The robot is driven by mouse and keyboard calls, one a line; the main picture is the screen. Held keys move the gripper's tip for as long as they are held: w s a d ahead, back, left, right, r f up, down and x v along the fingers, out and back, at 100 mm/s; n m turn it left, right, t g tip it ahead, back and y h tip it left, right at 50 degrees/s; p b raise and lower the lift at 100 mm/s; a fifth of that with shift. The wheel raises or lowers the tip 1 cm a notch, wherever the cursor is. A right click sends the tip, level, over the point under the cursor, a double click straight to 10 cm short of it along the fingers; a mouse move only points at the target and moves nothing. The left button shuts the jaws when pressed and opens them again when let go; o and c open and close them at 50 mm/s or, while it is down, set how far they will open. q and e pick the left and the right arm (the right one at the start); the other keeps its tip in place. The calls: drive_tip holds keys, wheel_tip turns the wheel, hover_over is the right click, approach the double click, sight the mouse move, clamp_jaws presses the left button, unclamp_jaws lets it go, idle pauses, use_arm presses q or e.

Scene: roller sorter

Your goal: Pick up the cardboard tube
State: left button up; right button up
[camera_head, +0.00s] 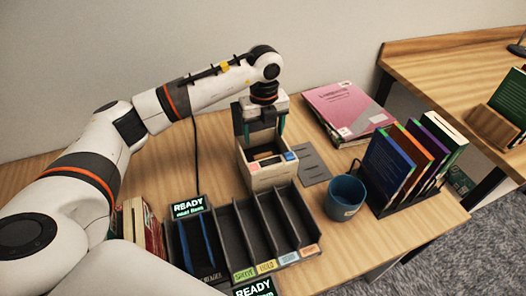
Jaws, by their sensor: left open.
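My left gripper (262,133) reaches down over a beige box-like unit (262,180) in the middle of the table. Its two fingers are apart, one on each side of the unit's opening. Inside the dark opening, below the fingers, a small tan shape (266,157) shows. I cannot tell whether it is the cardboard tube, and I see no clear tube elsewhere. The gripper partly hides the far side of the opening. My right gripper is not in view.
A dark sorter with several labelled lanes (252,238) stands in front of the unit, with a "READY" sign (187,207). To the right are a blue mug (345,198) and a rack of books (412,200). Pink folders (346,108) lie behind.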

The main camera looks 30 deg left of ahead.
sight(263, 154)
use_arm(q)
wheel_tip(263, 154, down, 2)
drive_tip(key=shift+f, duration=0.1)
drive_tip(key=shift+f+p, duration=0.3)
drive_tip(key=shift+f, duration=0.3)
wheel_tip(263, 154, down, 4)
drive_tip(key=shift+s+r+p, duration=0.15)
drive_tip(key=shift+r+p, duration=0.05)
drive_tip(key=shift+p, duration=0.2)
drive_tip(key=shift+a+f, duration=0.1)
drive_tip(key=shift+f, duration=0.25)
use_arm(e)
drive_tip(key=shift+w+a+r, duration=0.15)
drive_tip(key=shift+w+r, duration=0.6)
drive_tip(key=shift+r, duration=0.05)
use_arm(q)
drive_tip(key=c, duration=1.1)
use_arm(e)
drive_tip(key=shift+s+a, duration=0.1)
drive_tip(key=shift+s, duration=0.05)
